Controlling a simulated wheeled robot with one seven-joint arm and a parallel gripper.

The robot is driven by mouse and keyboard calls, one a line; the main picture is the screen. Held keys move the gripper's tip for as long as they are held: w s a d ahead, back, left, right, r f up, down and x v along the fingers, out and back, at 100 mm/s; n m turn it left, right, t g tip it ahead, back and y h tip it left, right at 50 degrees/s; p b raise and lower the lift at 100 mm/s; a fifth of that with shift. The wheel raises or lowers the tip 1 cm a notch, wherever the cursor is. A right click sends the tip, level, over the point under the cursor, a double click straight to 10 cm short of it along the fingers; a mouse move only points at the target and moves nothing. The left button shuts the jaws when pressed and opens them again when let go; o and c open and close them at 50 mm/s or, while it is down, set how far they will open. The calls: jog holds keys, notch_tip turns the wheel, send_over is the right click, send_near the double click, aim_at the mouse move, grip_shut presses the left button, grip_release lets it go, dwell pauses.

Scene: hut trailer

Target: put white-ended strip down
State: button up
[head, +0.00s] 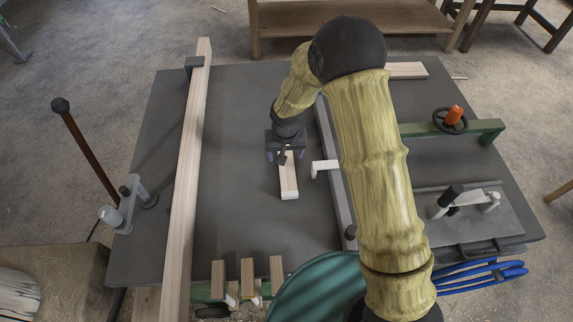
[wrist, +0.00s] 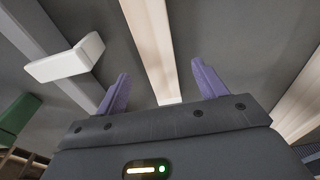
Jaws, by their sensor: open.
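The white-ended strip (head: 288,176) is a short pale wooden piece lying flat on the dark table top in the head view, its white end toward me. My gripper (head: 285,154) is over its far part and hides that part. In the wrist view the strip (wrist: 152,45) runs between my two purple fingers (wrist: 162,88), with a gap on each side. A whitish patch shows at its lower end there. My gripper is open, and neither finger visibly touches the strip. The exact height of the fingers above the table cannot be told.
A long wooden beam (head: 188,160) crosses the table at left. A grey rail with a white stop (head: 324,167) stands right of the strip. A green bar with an orange-knobbed wheel (head: 450,120) is at right. Several short wooden pieces (head: 248,275) stand at the front edge. Bare table lies left of the strip.

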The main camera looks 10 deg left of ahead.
aim_at(287, 164)
jog(key=shift+w+d+f+p, duration=0.15)
jog(key=shift+f+p, duration=0.6)
jog(key=shift+f, duration=1.8)
jog(key=shift+c, duration=0.4)
jog(key=c, duration=1.1)
notch_tip(287, 164, up, 10)
jog(key=shift+r+b, duration=0.1)
jog(key=shift+b, duration=0.65)
